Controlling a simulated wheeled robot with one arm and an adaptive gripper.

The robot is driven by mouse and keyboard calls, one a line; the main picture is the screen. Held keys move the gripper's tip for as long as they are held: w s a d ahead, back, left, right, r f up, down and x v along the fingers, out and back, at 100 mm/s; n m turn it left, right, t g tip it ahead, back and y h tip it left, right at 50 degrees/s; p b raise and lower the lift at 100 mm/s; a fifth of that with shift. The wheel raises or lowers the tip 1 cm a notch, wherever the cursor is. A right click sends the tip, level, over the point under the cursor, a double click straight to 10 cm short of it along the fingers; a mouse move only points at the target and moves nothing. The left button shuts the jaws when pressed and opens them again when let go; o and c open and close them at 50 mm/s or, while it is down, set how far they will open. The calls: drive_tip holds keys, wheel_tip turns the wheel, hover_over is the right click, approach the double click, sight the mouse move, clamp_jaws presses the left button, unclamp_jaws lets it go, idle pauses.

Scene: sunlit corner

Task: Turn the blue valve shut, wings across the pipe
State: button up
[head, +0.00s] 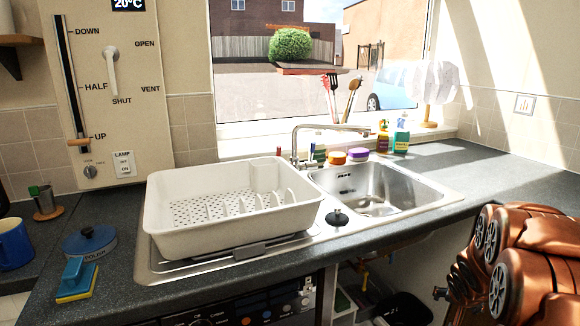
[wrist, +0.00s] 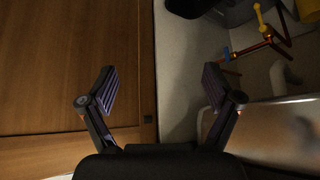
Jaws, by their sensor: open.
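In the wrist view, a small blue part (wrist: 228,53), which looks like the blue valve, sits at the left end of a copper-coloured pipe (wrist: 250,49) at the upper right. It is too small and dark to tell how its wings lie against the pipe. My gripper (wrist: 158,84) is open and empty. The blue part is apart from it, beyond and just right of the right fingertip. In the head view my gripper is hidden, and the valve is not clear in the shade under the sink, where a yellowish fitting (head: 363,275) shows.
A brown wooden panel (wrist: 70,70) fills the wrist view's left side. A yellow handle (wrist: 258,14) and a red part stand near the pipe, with a pale metal surface (wrist: 275,125) below. Above, the counter carries a white dish rack (head: 235,238) and the sink (head: 385,192).

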drive_tip(key=s+a+r+n+g+y, duration=0.1)
drive_tip(key=s+a+r+n+g, duration=0.2)
drive_tip(key=s+a, duration=0.8)
drive_tip(key=s+a+r+n+g+y, duration=0.2)
drive_tip(key=s+a+g, duration=0.1)
drive_tip(key=s+a, duration=0.8)
drive_tip(key=s+a+r+n+g+y, duration=0.1)
drive_tip(key=s+a+r+n+g, duration=0.2)
drive_tip(key=s+a, duration=0.9)
drive_tip(key=s+d+r+t+p, duration=0.1)
drive_tip(key=d+r+p, duration=0.2)
drive_tip(key=r+p, duration=1.3)
drive_tip(key=shift+s+d+r, duration=0.2)
drive_tip(key=shift+s+r, duration=0.2)
drive_tip(key=shift+r, duration=0.45)
